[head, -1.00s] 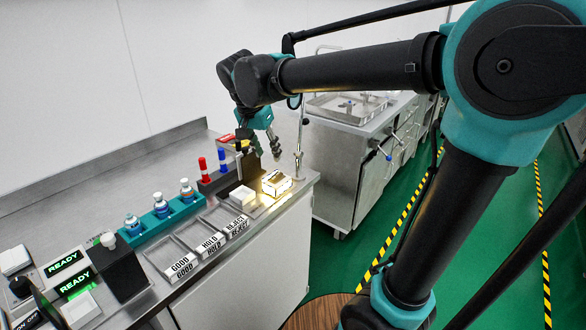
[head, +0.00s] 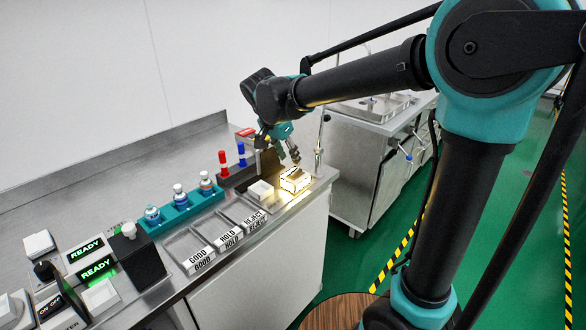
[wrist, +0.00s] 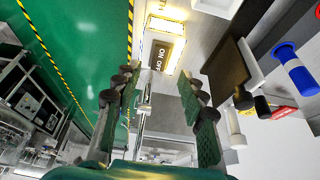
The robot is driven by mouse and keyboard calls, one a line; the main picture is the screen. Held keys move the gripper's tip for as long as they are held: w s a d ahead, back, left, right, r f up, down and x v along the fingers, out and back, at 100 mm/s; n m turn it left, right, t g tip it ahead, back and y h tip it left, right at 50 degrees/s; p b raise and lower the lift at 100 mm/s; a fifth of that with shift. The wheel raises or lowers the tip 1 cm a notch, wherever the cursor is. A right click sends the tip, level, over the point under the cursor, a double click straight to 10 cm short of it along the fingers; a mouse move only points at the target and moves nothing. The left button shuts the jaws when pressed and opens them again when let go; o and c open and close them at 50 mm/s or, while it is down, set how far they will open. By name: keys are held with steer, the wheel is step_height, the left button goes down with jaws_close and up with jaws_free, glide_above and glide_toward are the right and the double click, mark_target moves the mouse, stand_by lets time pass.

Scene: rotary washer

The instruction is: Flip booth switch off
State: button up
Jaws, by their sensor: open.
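The lit booth (head: 295,180) is a small box with a glowing white frame at the right end of the steel bench. In the wrist view the glowing booth (wrist: 176,28) is at top centre, with an ON/OFF label (wrist: 160,56) on its dark face. I cannot make out the switch lever or its position. My gripper (head: 294,157) is above the booth in the head view, pointing down, apart from it. In the wrist view my gripper (wrist: 160,92) has its two fingers spread, with nothing between them and the booth beyond their tips.
A white block (head: 261,190) and the GOOD, HOLD and REJECT trays (head: 230,225) lie left of the booth. A teal rack (head: 180,212) holds bottles. Another ON/OFF control (head: 50,306) is at lower left. A thin post (head: 319,150) stands close right.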

mark_target(295, 172)
steer(key=x, duration=0.6)
jaws_close()
